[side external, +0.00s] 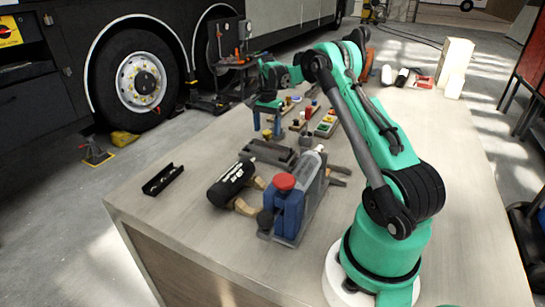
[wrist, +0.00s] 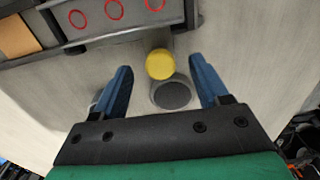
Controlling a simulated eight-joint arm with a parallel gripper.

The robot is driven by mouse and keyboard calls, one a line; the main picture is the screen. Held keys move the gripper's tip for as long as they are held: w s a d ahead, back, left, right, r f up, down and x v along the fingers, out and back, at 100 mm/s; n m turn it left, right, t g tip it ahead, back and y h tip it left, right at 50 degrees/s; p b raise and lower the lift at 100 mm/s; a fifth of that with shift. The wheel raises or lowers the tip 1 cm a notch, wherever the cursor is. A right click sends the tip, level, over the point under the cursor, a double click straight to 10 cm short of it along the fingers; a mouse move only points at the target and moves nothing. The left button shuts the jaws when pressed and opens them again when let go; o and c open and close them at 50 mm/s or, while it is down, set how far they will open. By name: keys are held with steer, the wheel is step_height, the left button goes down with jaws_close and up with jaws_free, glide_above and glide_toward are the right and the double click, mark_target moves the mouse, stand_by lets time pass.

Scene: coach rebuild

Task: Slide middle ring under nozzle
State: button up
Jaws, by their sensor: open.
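My gripper (wrist: 160,64) is open, its two blue fingers apart, pointing down over the table; it also shows in the side view (side external: 267,130). A yellow round cap (wrist: 160,64) lies between the fingertips, with no visible contact, and also shows in the side view (side external: 267,134). A dark grey disc (wrist: 172,93) lies beside it. Three red rings sit in a row on a grey bar ahead of the gripper; the middle ring (wrist: 114,9) is apart from the fingers. I cannot pick out the nozzle with certainty.
A black tray (side external: 163,180) lies at left. Several small coloured parts stand behind the gripper. The near left table is clear.

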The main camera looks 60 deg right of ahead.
steer(key=shift+f, duration=0.4)
jaws_close()
stand_by(1.2)
